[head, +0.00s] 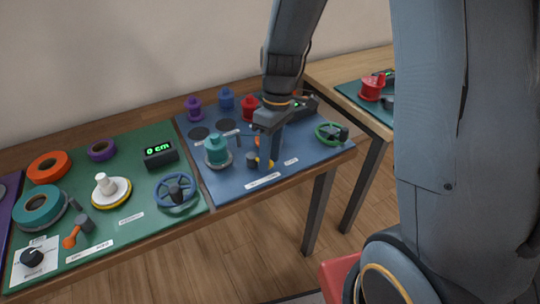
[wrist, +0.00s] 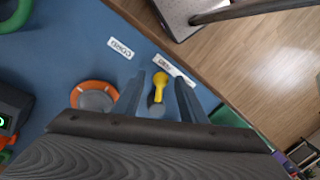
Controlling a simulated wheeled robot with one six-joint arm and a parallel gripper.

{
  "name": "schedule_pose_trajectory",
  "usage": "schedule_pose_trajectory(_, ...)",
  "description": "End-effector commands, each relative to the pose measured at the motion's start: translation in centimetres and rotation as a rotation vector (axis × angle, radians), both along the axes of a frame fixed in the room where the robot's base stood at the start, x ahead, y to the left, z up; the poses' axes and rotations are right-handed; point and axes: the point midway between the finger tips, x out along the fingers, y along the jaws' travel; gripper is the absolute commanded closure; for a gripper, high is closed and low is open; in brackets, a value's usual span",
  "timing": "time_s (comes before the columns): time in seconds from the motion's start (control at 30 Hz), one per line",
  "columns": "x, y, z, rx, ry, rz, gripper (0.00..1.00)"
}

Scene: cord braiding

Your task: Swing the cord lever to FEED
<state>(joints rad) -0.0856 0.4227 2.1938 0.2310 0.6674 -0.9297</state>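The lever with a yellow knob (wrist: 159,82) and a dark grey pivot is on the blue mat (wrist: 62,52). In the wrist view the knob lies between the two fingers of my gripper (wrist: 160,88), with a gap showing on each side. The fingers are open. In the head view my gripper (head: 267,163) points down over the front of the blue mat, and only a little of the yellow knob (head: 258,162) shows beside it. A white label (wrist: 175,70) lies just past the knob, and another label (wrist: 121,48) is to its left. Their words are too small to read surely.
An orange-rimmed disc (wrist: 93,97) sits close to the left finger. A teal spool (head: 216,149) and a green handwheel (head: 331,132) flank my gripper. A green mat (head: 137,222) at left holds a blue handwheel and an orange lever. The blue mat's front strip is mostly clear.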

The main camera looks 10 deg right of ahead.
Motion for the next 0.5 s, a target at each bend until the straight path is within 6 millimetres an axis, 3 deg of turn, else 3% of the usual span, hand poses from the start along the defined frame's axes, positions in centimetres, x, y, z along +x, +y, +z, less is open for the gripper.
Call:
schedule_pose_trajectory(0.27,0.2,-0.1,1.0,0.0,-0.003,0.001,0.62)
schedule_pose_trajectory(0.5,0.8,-0.6,4.8,0.001,-0.005,-0.001,0.62)
